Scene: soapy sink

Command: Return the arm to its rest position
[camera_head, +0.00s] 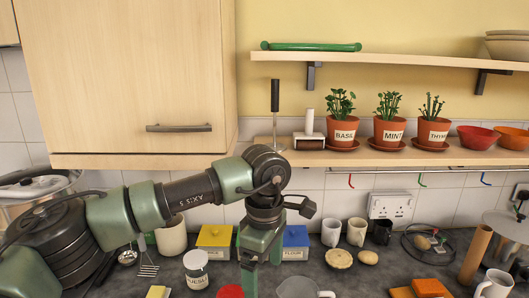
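My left arm (190,192) comes in from the left, stretched across the view above the counter and bent downward at its wrist. My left gripper (262,262) points down in front of the yellow and blue boxes. Its fingers are partly seen, and I cannot make out whether they are apart or closed, or whether they touch anything. My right gripper is not in view.
Below are a labelled jar (196,270), a yellow box (214,240), a blue box (296,243) and a red item (230,291). A cupboard (130,80) and a shelf with potted herbs (389,129) are above. A mug (495,284) stands at right.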

